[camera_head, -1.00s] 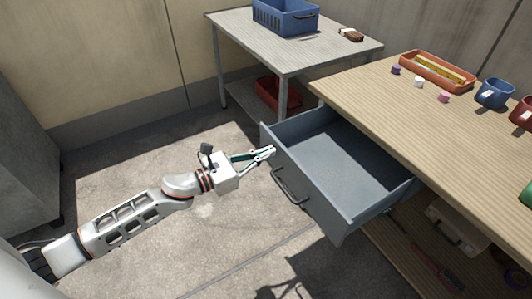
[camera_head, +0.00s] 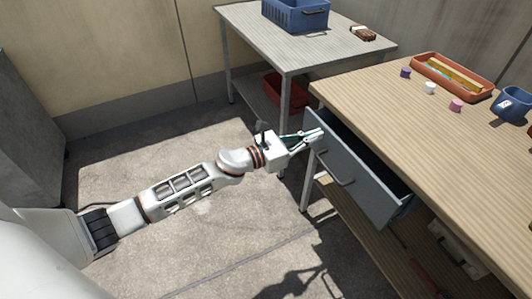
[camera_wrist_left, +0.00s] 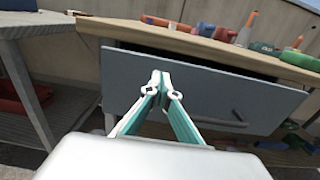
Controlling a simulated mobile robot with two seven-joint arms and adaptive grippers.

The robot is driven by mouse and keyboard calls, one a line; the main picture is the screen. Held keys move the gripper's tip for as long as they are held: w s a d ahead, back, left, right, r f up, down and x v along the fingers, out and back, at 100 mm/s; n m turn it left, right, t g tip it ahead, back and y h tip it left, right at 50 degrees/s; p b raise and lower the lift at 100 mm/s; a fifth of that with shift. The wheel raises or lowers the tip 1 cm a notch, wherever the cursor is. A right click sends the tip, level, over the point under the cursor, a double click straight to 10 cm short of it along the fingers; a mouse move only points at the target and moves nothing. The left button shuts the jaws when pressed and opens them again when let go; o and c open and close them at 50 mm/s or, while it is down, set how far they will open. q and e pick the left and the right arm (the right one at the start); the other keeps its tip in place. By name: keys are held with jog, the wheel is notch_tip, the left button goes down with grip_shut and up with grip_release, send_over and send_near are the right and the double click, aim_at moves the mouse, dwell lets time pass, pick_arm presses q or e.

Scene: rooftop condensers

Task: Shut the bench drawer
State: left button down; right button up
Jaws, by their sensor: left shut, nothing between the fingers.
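The bench drawer (camera_head: 361,173) is grey-blue with a dark bar handle (camera_head: 338,168). It stands a little way out of the wooden-topped bench (camera_head: 400,112), with a dark gap above its front panel. In the left wrist view the drawer front (camera_wrist_left: 205,88) fills the middle, and the gap shows along its top edge. My left gripper (camera_head: 318,134) is shut and empty, its fingertips at the drawer front near the far end, left of the handle. In the left wrist view the fingertips (camera_wrist_left: 160,78) lie against or just before the panel; exact contact is hard to tell. My right gripper is not in view.
A grey table (camera_head: 310,48) with a blue crate (camera_head: 296,14) stands behind, a red bin (camera_head: 287,90) beneath it. Floor left of the bench is clear.

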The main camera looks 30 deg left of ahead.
pick_arm(q)
jog(key=x, duration=0.5)
jog(key=shift+w+d+f+b, duration=0.1)
jog(key=shift+b, duration=0.25)
jog(key=shift+w+d, duration=0.1)
jog(key=shift+w, duration=0.05)
jog(key=shift+w+r, duration=0.1)
jog(key=shift+r, duration=0.15)
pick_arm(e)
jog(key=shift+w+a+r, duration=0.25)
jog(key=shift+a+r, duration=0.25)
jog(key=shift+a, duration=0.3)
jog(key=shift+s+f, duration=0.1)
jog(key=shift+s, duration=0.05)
